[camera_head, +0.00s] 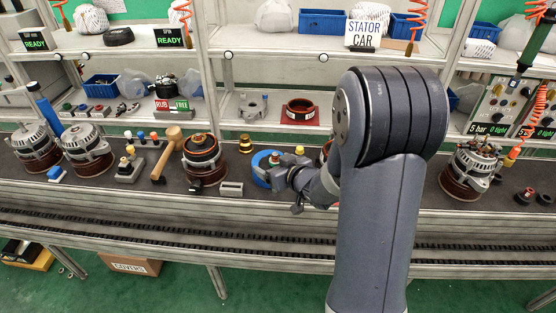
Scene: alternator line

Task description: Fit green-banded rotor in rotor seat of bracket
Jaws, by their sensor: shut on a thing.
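My gripper (290,176) is small in the picture, at the end of my arm, low over the bench beside a blue round fixture (258,165). Its fingertips do not show clearly. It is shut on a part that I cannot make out. I see no green band there, so I cannot tell that part's look or tilt. Grey metal shapes stand at the blue fixture, too small to tell whether they are the bracket with the rotor seat. A grey bracket-like casting (252,106) stands on the shelf behind.
A copper-wound unit (205,172) and a small grey block (231,188) are left of the fixture. A mallet (166,153) lies farther left. Alternators (88,166) stand at far left, another (468,184) at right. My arm hides the bench's middle right.

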